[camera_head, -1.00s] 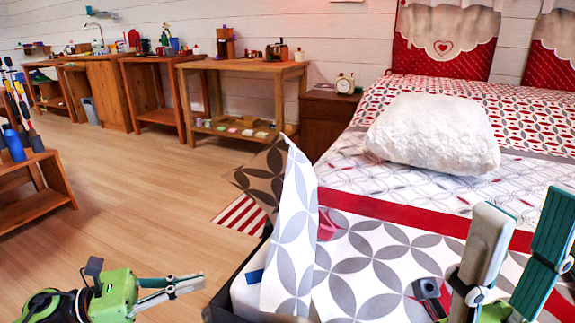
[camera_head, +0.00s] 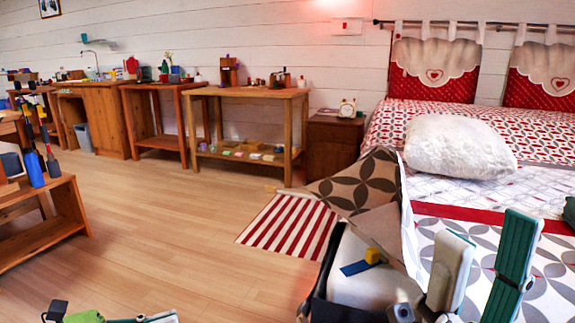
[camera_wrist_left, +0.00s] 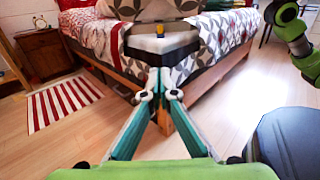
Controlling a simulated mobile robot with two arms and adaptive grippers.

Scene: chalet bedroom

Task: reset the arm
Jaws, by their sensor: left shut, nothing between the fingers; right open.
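My left gripper (camera_head: 158,318) is at the bottom left of the head view, mostly cut off by the frame. In the left wrist view its two fingers (camera_wrist_left: 160,92) meet at the tips, shut and empty, in front of the bed corner. My right gripper (camera_head: 487,250) is at the lower right of the head view, its two fingers spread apart over the patterned bedding with nothing between them. A green arm part (camera_wrist_left: 297,40) of mine shows at the right of the wrist view.
The bed's patterned cover (camera_head: 435,240) is turned back at the near corner. A small yellow block (camera_head: 372,256) and a flat blue piece (camera_head: 355,268) lie there. A striped rug (camera_head: 290,225), nightstand (camera_head: 333,145) and workbench (camera_head: 250,93) stand beyond.

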